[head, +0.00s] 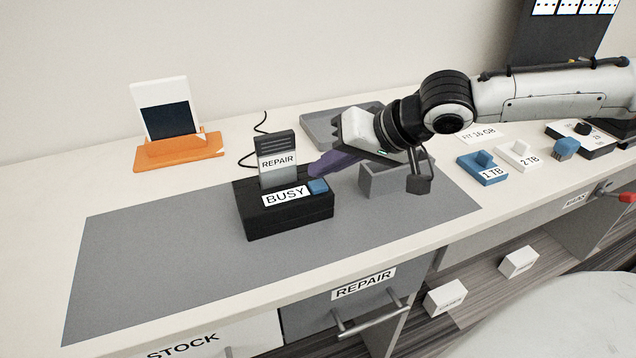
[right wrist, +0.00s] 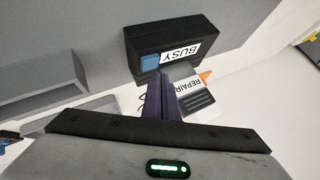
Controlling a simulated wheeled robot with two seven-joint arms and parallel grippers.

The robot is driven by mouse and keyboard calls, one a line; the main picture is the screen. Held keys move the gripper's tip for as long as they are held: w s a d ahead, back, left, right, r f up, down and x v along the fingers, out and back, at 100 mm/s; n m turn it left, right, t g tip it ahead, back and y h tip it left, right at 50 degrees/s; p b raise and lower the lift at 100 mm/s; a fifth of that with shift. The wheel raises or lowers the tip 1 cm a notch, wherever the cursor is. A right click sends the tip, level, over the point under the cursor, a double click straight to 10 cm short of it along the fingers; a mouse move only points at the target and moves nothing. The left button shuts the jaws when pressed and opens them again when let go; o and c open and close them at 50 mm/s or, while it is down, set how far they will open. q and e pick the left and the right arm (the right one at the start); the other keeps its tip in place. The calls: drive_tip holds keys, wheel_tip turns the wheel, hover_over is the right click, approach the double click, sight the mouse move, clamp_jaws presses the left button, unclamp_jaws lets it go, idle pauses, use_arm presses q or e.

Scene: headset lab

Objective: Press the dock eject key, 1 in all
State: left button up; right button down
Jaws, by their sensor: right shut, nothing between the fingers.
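The black dock (head: 285,222) stands on the grey mat with a BUSY label on its front. A grey drive marked REPAIR (head: 278,160) stands upright in it. The blue key (head: 318,186) is on the dock's top, at its right end. My right gripper (head: 316,169) is shut and empty, its purple fingers pointing left and down at the key from just behind and above. I cannot tell whether the tips touch the key. In the right wrist view the key (right wrist: 149,63) shows just beyond the fingertips. My left gripper is not in view.
A grey open box (head: 385,182) stands right of the dock, beneath my right wrist. A grey tray (head: 322,132) lies behind. An orange stand (head: 178,152) holds a tablet-like panel at the back left. Blue 1 TB (head: 482,170) and white 2 TB blocks sit right. The mat's left part (head: 150,260) is clear.

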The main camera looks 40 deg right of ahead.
drive_tip(key=shift+f+b, duration=0.35)
drive_tip(key=shift+f, duration=0.1)
drive_tip(key=shift+f, duration=0.2)
idle(0.4)
drive_tip(key=shift+f+b, duration=0.25)
drive_tip(key=shift+b, duration=0.15)
drive_tip(key=shift+f, duration=0.1)
drive_tip(key=shift+r+p, duration=0.85)
drive_tip(key=shift+r, duration=0.05)
